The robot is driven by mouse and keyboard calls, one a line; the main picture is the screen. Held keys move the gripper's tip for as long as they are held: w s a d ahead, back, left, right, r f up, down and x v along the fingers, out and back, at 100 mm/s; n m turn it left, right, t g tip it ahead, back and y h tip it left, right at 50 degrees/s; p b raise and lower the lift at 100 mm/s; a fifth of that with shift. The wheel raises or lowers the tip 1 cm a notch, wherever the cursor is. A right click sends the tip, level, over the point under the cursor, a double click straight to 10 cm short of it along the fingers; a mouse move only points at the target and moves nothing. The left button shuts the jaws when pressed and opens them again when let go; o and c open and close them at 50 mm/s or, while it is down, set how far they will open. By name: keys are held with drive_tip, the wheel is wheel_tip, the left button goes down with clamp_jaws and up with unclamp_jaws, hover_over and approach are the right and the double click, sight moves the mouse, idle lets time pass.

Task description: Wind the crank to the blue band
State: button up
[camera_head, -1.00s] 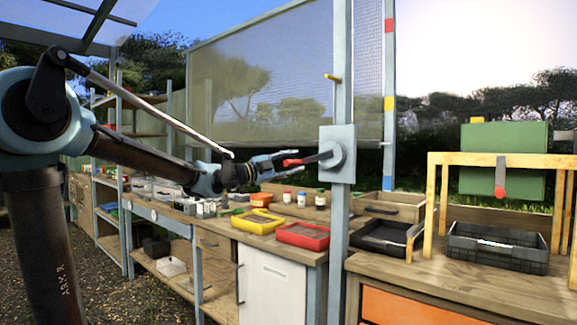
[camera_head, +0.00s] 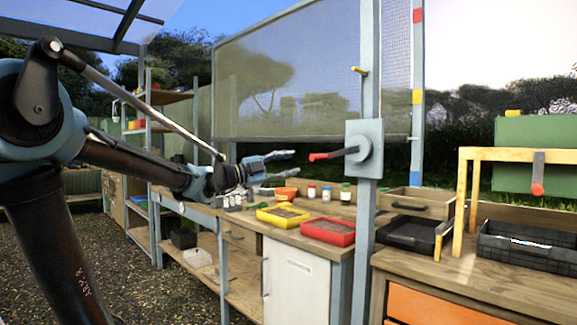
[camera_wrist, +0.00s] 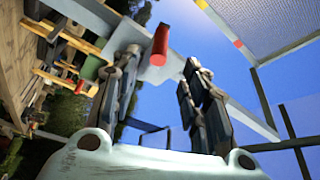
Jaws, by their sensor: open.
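The crank (camera_head: 364,148) is mounted on a pale blue-grey post. Its dark arm points left and slightly down, ending in a red handle (camera_head: 318,157). My gripper (camera_head: 283,166) is open and empty, just left of the handle with a small gap. In the wrist view the red handle (camera_wrist: 160,45) shows between my two spread fingers (camera_wrist: 163,60), near their tips. A mesh screen (camera_head: 300,90) hangs behind the crank. A marker post beside it carries a red band (camera_head: 418,15) and a yellow band (camera_head: 417,97).
Below is a wooden bench with a yellow tray (camera_head: 283,215), a red tray (camera_head: 328,232) and small jars. To the right, a wooden frame (camera_head: 461,215) with a red-tipped lever (camera_head: 538,175) stands by a black crate (camera_head: 525,245). The air around the crank is free.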

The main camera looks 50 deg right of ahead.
idle(0.3)
drive_tip(key=n+t, duration=0.7)
drive_tip(key=n, duration=1.1)
approach(317, 157)
drive_tip(key=shift+w+d, duration=0.15)
drive_tip(key=shift+d, duration=5.95)
drive_tip(key=shift+r, duration=0.1)
clamp_jaws()
